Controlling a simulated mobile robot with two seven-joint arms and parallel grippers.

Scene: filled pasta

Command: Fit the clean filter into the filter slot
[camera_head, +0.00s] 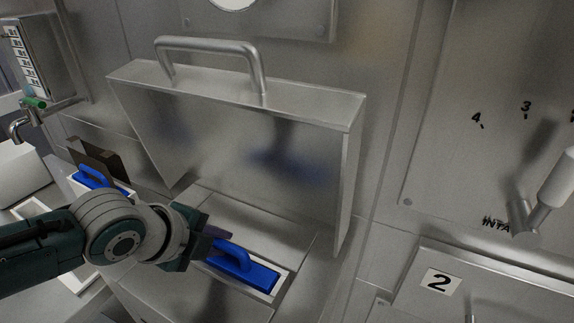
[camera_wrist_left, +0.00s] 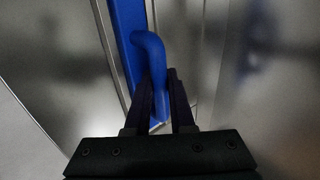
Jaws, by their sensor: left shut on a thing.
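A blue filter (camera_head: 262,277) with a blue loop handle lies within the pale-rimmed filter slot (camera_head: 283,284) in the steel housing, below the raised cover. Only its blue top shows; how deep it sits is hidden. My left gripper (camera_head: 212,246) reaches in from the left and is shut on the filter's handle. In the left wrist view, the blue handle (camera_wrist_left: 153,60) runs between the two dark fingers of the gripper (camera_wrist_left: 160,105), and the blue top strip (camera_wrist_left: 127,30) lies behind it. My right gripper is not in view.
A steel cover (camera_head: 235,88) with a bar handle stands open above the slot. Another blue-handled piece (camera_head: 97,177) with a dark brown panel sits in a pale holder at left. A tap (camera_head: 22,125) is at far left. A panel marked 2 (camera_head: 440,282) and a dial lever (camera_head: 535,215) are at right.

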